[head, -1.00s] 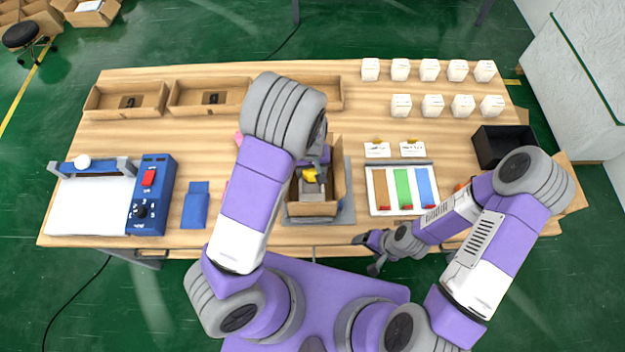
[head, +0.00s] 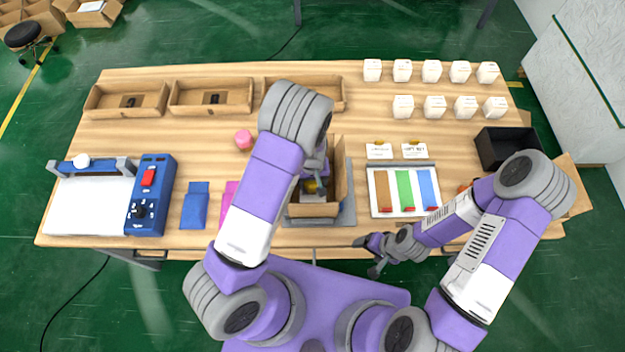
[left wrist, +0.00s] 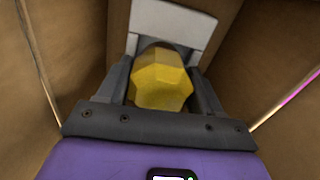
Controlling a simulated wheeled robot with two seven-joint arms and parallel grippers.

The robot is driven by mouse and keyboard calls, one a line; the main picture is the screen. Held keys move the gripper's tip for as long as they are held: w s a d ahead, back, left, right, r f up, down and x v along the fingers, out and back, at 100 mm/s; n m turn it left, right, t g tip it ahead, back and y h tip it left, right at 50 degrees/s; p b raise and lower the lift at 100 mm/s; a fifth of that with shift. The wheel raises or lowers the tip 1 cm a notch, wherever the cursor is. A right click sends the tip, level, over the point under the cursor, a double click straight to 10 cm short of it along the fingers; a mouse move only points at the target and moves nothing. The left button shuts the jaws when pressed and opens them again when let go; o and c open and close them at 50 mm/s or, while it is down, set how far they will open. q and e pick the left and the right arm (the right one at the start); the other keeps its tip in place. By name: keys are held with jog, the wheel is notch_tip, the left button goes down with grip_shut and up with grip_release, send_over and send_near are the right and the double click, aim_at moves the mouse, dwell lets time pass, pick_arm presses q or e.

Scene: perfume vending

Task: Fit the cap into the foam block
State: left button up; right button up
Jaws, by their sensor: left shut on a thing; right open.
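A faceted yellow cap (left wrist: 160,80) is between the fingers of my left gripper (left wrist: 162,85), which is shut on it. In the head view, my left gripper (head: 311,188) reaches down into an open cardboard box (head: 336,172), and only a little of the cap shows. A pale grey-white block (left wrist: 172,24), likely the foam block, lies just beyond the cap inside the box. Whether the cap touches it or sits in it I cannot tell. My right gripper (head: 372,255) is open and empty by the table's front edge.
The box walls stand close around my left gripper. A tray with brown, green and blue strips (head: 403,190) lies right of the box. White cartons (head: 432,72) stand at the back right. Blue machines (head: 152,195) and a pink item (head: 243,139) are to the left.

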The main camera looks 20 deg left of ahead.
pick_arm(q)
jog(key=shift+s+f, duration=0.1)
jog(key=shift+f, duration=0.25)
jog(key=o, duration=0.9)
jog(key=shift+o, duration=0.9)
jog(key=shift+s+f, duration=0.1)
jog(key=shift+s, duration=0.05)
jog(key=shift+r, duration=0.3)
notch_tip(320, 180, up, 13)
jog(key=p, duration=0.2)
jog(key=shift+w, duration=0.25)
